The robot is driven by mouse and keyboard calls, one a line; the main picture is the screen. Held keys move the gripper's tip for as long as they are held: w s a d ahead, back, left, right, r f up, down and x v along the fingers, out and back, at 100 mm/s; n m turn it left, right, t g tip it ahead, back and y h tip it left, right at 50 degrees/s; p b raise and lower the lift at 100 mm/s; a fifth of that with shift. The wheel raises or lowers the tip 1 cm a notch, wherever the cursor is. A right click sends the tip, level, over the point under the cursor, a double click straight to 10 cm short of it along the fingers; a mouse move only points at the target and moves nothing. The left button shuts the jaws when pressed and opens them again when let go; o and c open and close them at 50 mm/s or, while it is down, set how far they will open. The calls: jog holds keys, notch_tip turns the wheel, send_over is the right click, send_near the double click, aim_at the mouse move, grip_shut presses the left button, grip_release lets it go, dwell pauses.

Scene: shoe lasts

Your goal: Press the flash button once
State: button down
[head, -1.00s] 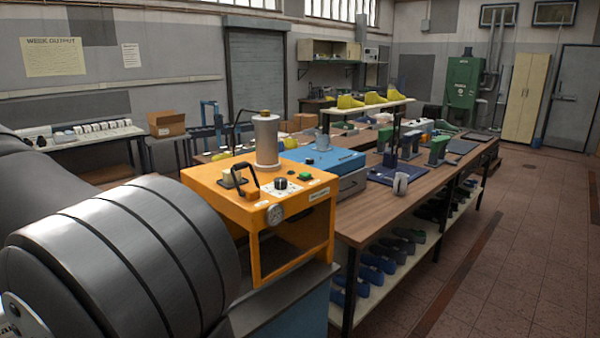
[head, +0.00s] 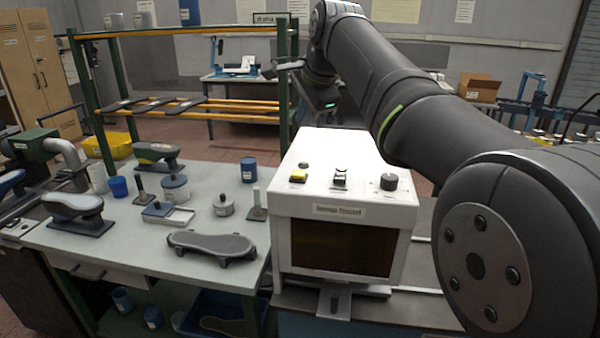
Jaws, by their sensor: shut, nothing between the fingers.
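A white box-shaped machine (head: 345,180) with a dark amber front window stands right of centre in the head view. Its sloped top carries a yellow button (head: 299,175), a small green button or lamp (head: 303,164), a black-and-silver switch (head: 340,177) and a black knob (head: 389,181). The front label is too small to read surely, and I cannot tell which control is the flash button. My arm reaches over from the right, behind the machine. My gripper (head: 286,67) is small and dark, shut and empty, above and behind the machine, apart from its controls.
A pale workbench (head: 130,240) at left holds shoe lasts, a grey sole-shaped piece (head: 211,243), pots and a blue cup (head: 248,169). A green-posted rack (head: 98,95) with orange rails stands behind. A cardboard box (head: 478,86) lies far right.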

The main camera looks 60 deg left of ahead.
aim_at(300, 174)
jog(key=a+f+n, duration=0.1)
jog(key=n, duration=0.1)
jog(key=a+n+y, duration=0.1)
jog(key=n, duration=0.2)
jog(key=w+f+n+y, duration=0.1)
jog(key=n, duration=0.2)
jog(key=shift+a+f, duration=0.35)
jog(key=shift+a, duration=0.05)
jog(key=shift+f, duration=4.45)
jog(key=shift+f, duration=0.4)
